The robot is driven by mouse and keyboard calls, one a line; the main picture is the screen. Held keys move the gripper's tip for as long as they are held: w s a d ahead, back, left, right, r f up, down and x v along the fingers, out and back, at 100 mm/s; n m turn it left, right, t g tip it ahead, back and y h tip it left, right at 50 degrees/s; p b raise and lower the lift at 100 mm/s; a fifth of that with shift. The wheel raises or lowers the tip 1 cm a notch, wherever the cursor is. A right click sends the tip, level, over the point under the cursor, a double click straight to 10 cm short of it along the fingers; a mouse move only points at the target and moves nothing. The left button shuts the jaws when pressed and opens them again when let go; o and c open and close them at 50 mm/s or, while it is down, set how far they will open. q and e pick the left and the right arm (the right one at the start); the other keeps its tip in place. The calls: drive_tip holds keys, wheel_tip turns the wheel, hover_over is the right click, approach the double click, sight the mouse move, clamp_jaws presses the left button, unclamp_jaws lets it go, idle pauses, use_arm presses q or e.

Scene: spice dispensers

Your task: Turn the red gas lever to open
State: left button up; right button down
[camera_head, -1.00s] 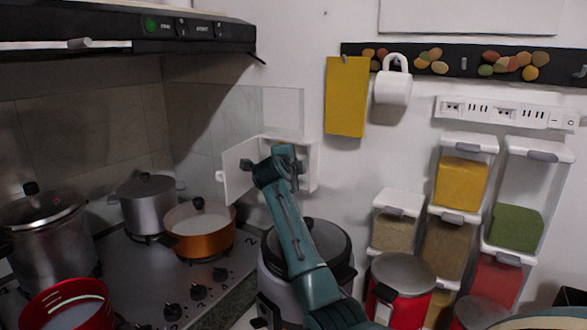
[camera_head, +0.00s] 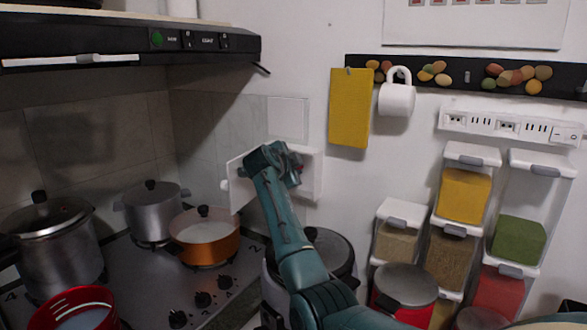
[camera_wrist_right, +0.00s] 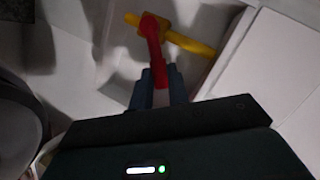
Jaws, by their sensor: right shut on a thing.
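The red gas lever (camera_wrist_right: 152,38) shows in the right wrist view, mounted on a yellow pipe (camera_wrist_right: 190,42). The lever points across the pipe toward my gripper. My right gripper (camera_wrist_right: 158,88) is shut on the lever's free end, with one blue-grey finger on each side. In the head view my right arm reaches into an open white wall box (camera_head: 311,175), and only a small red bit of the lever (camera_head: 298,168) shows beside the gripper. The arm hides most of the box's inside. My left gripper is not in view.
The box's white door (camera_head: 238,184) stands open to the left of my arm. An orange pot (camera_head: 208,244) and a steel pot (camera_head: 150,212) stand on the stove to the left. A dark-lidded cooker (camera_head: 330,250) sits below my arm. Spice dispensers (camera_head: 465,195) hang at the right.

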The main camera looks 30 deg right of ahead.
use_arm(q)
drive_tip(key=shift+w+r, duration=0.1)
use_arm(e)
drive_tip(key=c, duration=1.3)
unclamp_jaws()
drive_tip(key=shift+c, duration=0.2)
use_arm(q)
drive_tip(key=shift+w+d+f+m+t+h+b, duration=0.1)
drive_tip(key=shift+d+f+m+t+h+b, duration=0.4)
drive_tip(key=shift+b, duration=1.25)
use_arm(e)
drive_tip(key=v, duration=1.3)
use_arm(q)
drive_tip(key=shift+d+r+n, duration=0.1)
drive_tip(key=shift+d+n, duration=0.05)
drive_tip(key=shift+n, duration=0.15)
use_arm(e)
drive_tip(key=shift+s, duration=0.1)
